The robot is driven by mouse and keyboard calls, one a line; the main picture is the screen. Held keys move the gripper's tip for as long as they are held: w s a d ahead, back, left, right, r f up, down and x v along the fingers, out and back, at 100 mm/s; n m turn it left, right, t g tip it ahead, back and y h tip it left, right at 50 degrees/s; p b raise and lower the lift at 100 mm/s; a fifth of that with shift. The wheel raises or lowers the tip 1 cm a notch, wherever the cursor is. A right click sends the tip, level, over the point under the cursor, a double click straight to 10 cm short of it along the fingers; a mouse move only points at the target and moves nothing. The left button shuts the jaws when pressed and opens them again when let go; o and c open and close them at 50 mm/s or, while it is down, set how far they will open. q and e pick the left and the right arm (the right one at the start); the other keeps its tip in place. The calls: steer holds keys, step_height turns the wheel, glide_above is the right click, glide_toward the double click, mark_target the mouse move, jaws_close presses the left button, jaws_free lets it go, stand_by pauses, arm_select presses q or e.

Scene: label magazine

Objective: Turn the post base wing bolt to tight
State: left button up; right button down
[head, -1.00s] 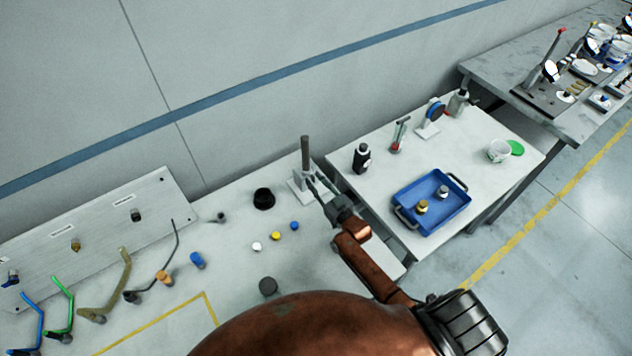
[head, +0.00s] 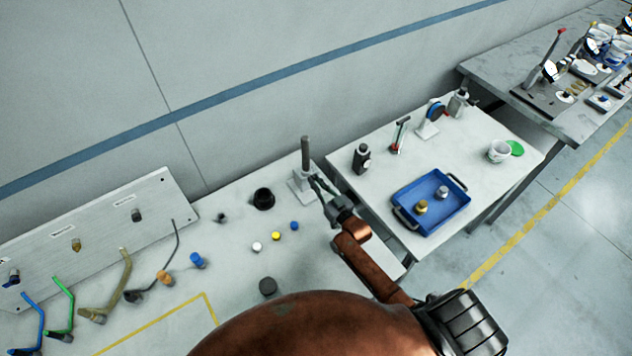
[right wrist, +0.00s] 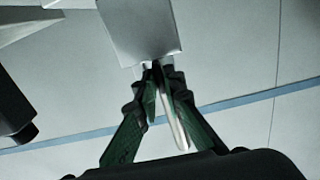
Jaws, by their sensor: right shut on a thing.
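The post (head: 305,152) stands upright on its pale block-shaped base (head: 297,186) at the back edge of the bench. My right gripper (head: 314,181) reaches the right side of that base, its fingers close together. In the right wrist view, the gripper (right wrist: 162,75) is shut on a small part just under a pale grey block (right wrist: 140,32). This part looks like the wing bolt, but the fingers hide most of it, and its angle cannot be told. A thin bright metal strip (right wrist: 173,112) shows between the fingers. My left gripper is not in view.
A black ring-shaped part (head: 264,199) and small white, yellow and blue buttons (head: 276,236) lie left of the gripper. A white table with a blue tray (head: 432,203) and a black bottle (head: 361,158) stands to the right.

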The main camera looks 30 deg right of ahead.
steer(key=c, duration=2.1)
jaws_free()
steer(key=s, duration=0.4)
steer(key=s+d, duration=0.1)
steer(key=s, duration=0.7)
steer(key=shift+d, duration=0.35)
